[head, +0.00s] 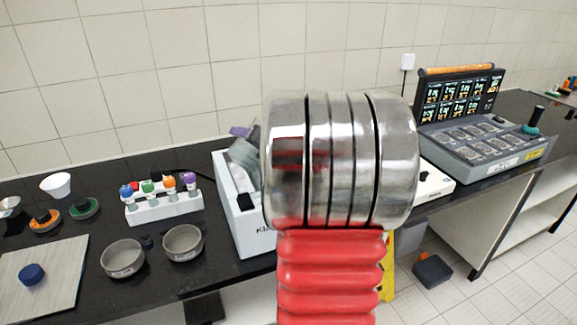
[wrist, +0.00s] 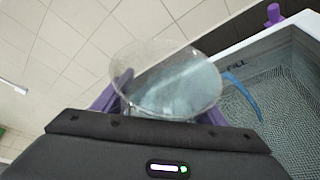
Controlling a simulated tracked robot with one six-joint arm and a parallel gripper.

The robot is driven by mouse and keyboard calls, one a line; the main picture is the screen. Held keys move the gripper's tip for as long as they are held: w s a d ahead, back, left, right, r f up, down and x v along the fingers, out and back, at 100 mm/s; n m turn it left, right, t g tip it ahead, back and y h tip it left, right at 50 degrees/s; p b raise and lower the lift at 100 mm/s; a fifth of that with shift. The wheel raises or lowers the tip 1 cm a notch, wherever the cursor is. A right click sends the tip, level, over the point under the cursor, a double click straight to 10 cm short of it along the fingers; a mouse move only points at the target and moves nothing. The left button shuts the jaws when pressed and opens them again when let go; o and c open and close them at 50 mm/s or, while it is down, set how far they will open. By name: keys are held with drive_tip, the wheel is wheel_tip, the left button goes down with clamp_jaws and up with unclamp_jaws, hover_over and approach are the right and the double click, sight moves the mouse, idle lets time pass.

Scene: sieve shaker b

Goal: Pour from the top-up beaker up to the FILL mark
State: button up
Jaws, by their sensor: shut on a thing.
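My gripper (wrist: 165,105), with purple fingers, is shut on the clear top-up beaker (wrist: 165,75). The beaker is tilted and holds pale bluish liquid. A thin blue stream (wrist: 241,92) curves from its rim down into the white-walled tank at the right of the wrist view. The FILL mark (wrist: 236,67) shows on the tank's inner wall, close to the beaker's rim. The liquid level against the mark is hard to tell over the mesh-like tank interior. In the head view the white tank (head: 252,235) is partly hidden behind my arm.
Left of the tank are two round metal pans (head: 183,243) and a white rack (head: 165,208) of colour-capped bottles. A grey board (head: 40,285) with a blue knob lies further left. A grey instrument case (head: 490,145) stands open at the right. A purple knob (wrist: 273,13) shows beyond the tank.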

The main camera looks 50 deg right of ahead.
drive_tip(key=shift+f+m+t+y+p, duration=0.15)
drive_tip(key=shift+m+t+p, duration=0.15)
drive_tip(key=shift+m+p, duration=0.25)
drive_tip(key=shift+f+m+t+y+p, duration=0.15)
drive_tip(key=shift+m+t+p, duration=0.15)
drive_tip(key=shift+m+p, duration=0.25)
idle(4.2)
drive_tip(key=shift+d+r+m+t+p, duration=0.15)
drive_tip(key=shift+r+m+t+p, duration=0.2)
drive_tip(key=shift+r+m, duration=0.35)
idle(2.0)
